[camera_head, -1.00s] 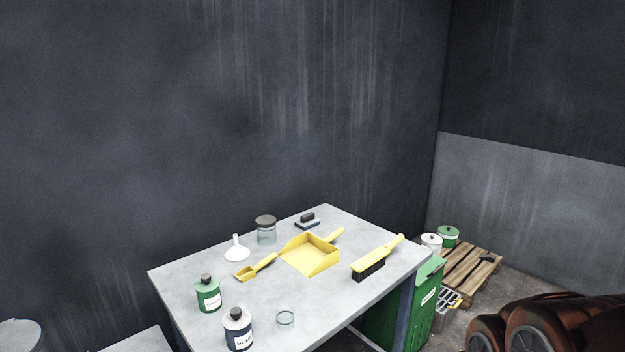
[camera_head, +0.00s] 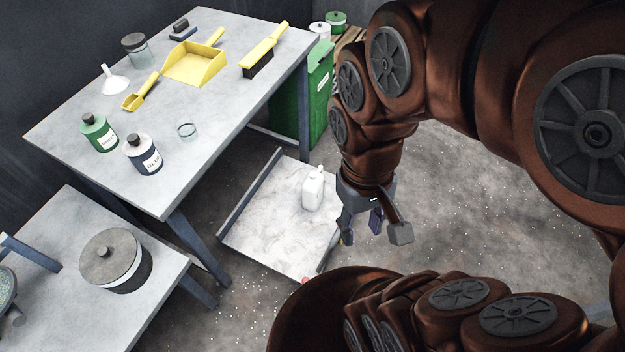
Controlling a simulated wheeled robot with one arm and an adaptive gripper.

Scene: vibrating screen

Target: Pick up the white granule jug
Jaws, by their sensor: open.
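The white granule jug (camera_head: 313,190) stands upright on a low pale tray or platform (camera_head: 262,222) near the floor, beside the tall table. Its handle and cap are small and hard to make out. My gripper (camera_head: 362,243) hangs to the right of the jug and nearer the camera, fingers pointing down and apart. It is open and appears empty. Part of the platform's near right corner is hidden behind my gripper and arm.
The tall grey table (camera_head: 217,115) holds a green bottle (camera_head: 98,134), a blue bottle (camera_head: 143,155), a yellow dustpan (camera_head: 195,63) and a brush (camera_head: 264,50). A lower table (camera_head: 75,230) bears a lidded pot (camera_head: 113,262). A green bin (camera_head: 300,105) stands behind. Speckled floor is open at right.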

